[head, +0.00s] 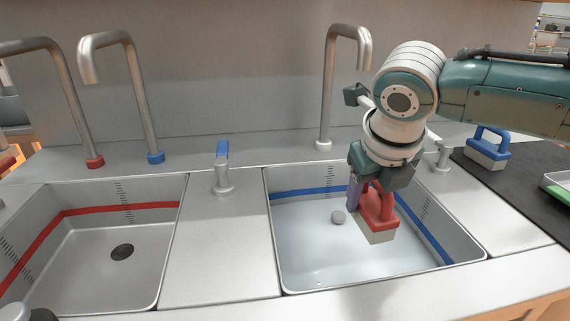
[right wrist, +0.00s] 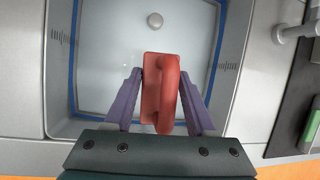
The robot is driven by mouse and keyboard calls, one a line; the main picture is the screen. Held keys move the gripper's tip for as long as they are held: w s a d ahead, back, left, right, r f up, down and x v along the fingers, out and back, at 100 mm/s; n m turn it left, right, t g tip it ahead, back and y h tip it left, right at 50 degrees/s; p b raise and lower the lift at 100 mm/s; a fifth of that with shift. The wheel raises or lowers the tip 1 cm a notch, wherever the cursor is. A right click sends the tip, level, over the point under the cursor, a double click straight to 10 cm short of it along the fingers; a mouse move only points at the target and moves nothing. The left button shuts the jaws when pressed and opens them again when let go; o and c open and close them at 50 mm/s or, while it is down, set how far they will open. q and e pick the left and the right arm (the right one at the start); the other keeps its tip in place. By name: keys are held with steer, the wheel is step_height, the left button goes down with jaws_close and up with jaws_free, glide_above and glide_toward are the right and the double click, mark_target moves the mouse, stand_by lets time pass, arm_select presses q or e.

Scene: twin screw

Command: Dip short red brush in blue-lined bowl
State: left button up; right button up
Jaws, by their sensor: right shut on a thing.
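The short red brush (head: 377,212) has a red handle and a pale block of bristles. My right gripper (head: 366,192) is shut on its handle and holds it over the blue-lined bowl (head: 310,285), bristles down. The right wrist view shows the red brush (right wrist: 162,92) between the two purple fingers of my right gripper (right wrist: 160,98). The bowl is a sink basin with a blue stripe around its walls and pale liquid inside. I cannot tell whether the bristles touch the liquid.
A red-lined basin (head: 85,268) lies to the left, with a dark drain. Curved taps (head: 328,90) stand behind the basins. A blue-handled brush (head: 487,148) sits on the dark mat (head: 525,185) at the right. A blue-handled lever (head: 222,168) stands between the basins.

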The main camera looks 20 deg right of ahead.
steer(key=shift+f+b, duration=3.85)
steer(key=shift+f, duration=2.4)
steer(key=shift+r, duration=0.1)
step_height(320, 180, up, 15)
steer(key=p, duration=1.6)
steer(key=shift+r, duration=0.1)
steer(key=shift+p, duration=0.3)
step_height(320, 180, up, 4)
steer(key=p, duration=0.4)
steer(key=shift+r, duration=0.15)
